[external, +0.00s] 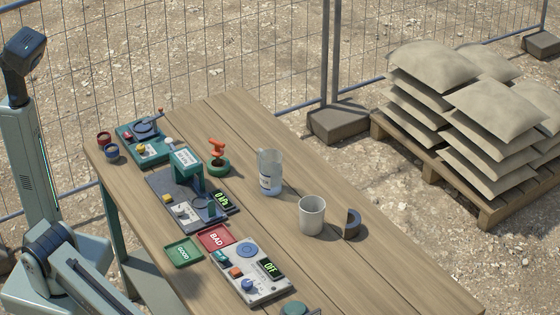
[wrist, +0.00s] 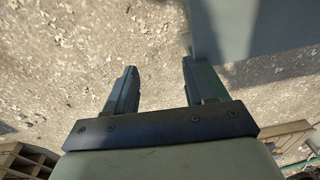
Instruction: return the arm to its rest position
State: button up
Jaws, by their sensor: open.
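My gripper (wrist: 160,75) shows in the wrist view with its two dark fingers spread wide apart. Nothing is between them; pebbly ground (wrist: 60,60) lies behind and around them. In the external view, pale green parts of my arm (external: 75,280) fill the lower left corner, but my gripper cannot be made out there. A large grey-green surface in the upper right of the wrist view partly backs the right finger; I cannot tell what it is.
The wooden table (external: 245,115) carries test devices, a green GOOD tray (external: 183,252), a red BAD tray (external: 215,238), a clear beaker (external: 269,172) and a white mug (external: 311,214). A wire fence (external: 230,40) and stacked sacks (external: 490,110) on a pallet stand beyond.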

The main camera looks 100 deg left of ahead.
jog(key=s+a+f+n+g, duration=0.2)
jog(key=s+a+f, duration=0.1)
jog(key=s+a, duration=0.4)
jog(key=s+a+f+n+g, duration=0.2)
jog(key=s+a+f, duration=0.3)
jog(key=s, duration=0.5)
jog(key=s+a+n+g, duration=0.1)
jog(key=s+a+n, duration=0.1)
jog(key=s, duration=0.7)
jog(key=s+a+n+g, duration=0.2)
jog(key=s+a, duration=0.3)
jog(key=s, duration=0.4)
jog(key=shift+s+n, duration=0.25)
jog(key=shift+n, duration=0.35)
jog(key=shift+a, duration=0.1)
